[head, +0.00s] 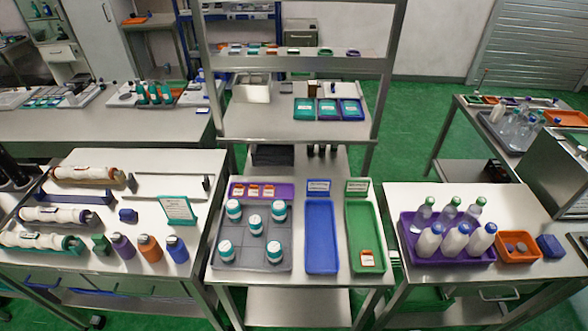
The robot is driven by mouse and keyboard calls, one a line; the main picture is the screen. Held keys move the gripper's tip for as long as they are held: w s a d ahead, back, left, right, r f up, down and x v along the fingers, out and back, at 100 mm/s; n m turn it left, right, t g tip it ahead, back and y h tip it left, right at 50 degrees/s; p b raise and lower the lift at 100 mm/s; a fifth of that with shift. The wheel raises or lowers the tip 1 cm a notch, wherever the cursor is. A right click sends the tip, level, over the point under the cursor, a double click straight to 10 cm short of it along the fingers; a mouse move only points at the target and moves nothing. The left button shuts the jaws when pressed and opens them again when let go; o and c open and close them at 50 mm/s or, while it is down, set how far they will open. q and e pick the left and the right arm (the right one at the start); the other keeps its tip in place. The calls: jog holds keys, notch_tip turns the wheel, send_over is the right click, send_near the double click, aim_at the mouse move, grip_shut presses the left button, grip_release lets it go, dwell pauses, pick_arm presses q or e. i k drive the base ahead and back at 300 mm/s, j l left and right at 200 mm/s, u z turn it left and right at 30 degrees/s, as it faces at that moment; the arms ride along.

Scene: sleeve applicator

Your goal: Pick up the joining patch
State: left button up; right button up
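No part is plainly marked as the joining patch. The likeliest are small flat orange-and-white pieces. Several lie in a row in the purple tray (284,186) on the middle table, one of them an orange-and-white piece (253,191). A similar single piece (367,258) lies near the front end of the green tray (363,220). A blue tray (321,238) beside it looks empty. White jars with teal bands (256,224) stand upright on a grey sectioned tray (268,258) just in front of the purple tray. Neither of my grippers is in view.
The left table holds white rolls (60,214), a teal sign (178,209) and purple, orange and blue bottles (149,248). The right table holds a purple crate of bottles (409,240), an orange bin (503,255) and a blue box (550,246). A metal frame rises behind the middle table.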

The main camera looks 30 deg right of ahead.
aim_at(366, 258)
jog(key=z, duration=1.85)
jog(key=l+u, duration=0.1)
jog(key=i+l, duration=0.05)
